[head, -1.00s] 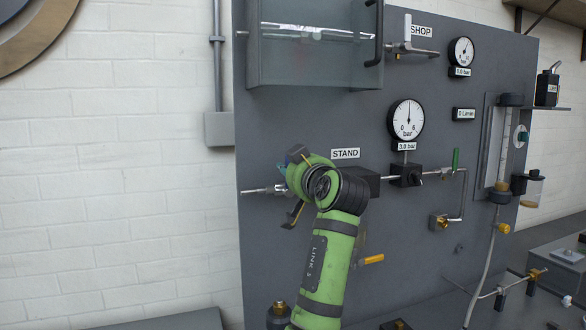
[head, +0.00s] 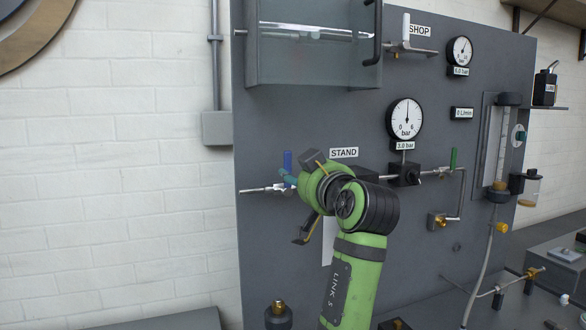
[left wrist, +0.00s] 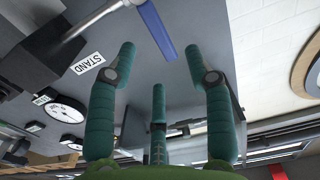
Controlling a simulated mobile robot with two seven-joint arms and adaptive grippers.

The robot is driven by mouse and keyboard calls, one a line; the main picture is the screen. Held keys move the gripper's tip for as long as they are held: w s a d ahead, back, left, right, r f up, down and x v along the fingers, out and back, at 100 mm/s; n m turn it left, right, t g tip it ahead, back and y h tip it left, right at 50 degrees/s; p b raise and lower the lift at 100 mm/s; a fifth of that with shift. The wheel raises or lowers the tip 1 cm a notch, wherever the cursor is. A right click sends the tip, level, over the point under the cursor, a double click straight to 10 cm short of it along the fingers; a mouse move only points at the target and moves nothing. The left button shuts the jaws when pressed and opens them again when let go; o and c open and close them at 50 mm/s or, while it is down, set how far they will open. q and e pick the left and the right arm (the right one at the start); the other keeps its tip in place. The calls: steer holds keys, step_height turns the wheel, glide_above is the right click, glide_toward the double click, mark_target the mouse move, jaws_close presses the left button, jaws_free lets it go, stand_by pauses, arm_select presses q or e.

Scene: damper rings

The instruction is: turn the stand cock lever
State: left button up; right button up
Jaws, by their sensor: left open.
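The stand cock has a blue lever (head: 287,160) that points up from the silver pipe, left of the STAND label (head: 344,153). In the left wrist view the blue lever (left wrist: 157,28) lies beyond the teal fingertips, across the gap between them. My left gripper (head: 289,179) is open and empty, close to the cock at the pipe's left part. Its spread fingers also show in the left wrist view (left wrist: 160,58). I cannot tell whether a finger touches the lever. My green arm hides part of the pipe and panel. My right gripper is not in view.
A white lever marked SHOP (head: 407,27) sits above right, beside a glass-fronted cabinet (head: 315,65). A large gauge (head: 405,119) and a green lever (head: 453,158) are to the right. The brick wall (head: 110,180) on the left is clear.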

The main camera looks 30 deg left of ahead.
arm_select(q)
steer(key=v, duration=0.5)
stand_by(0.4)
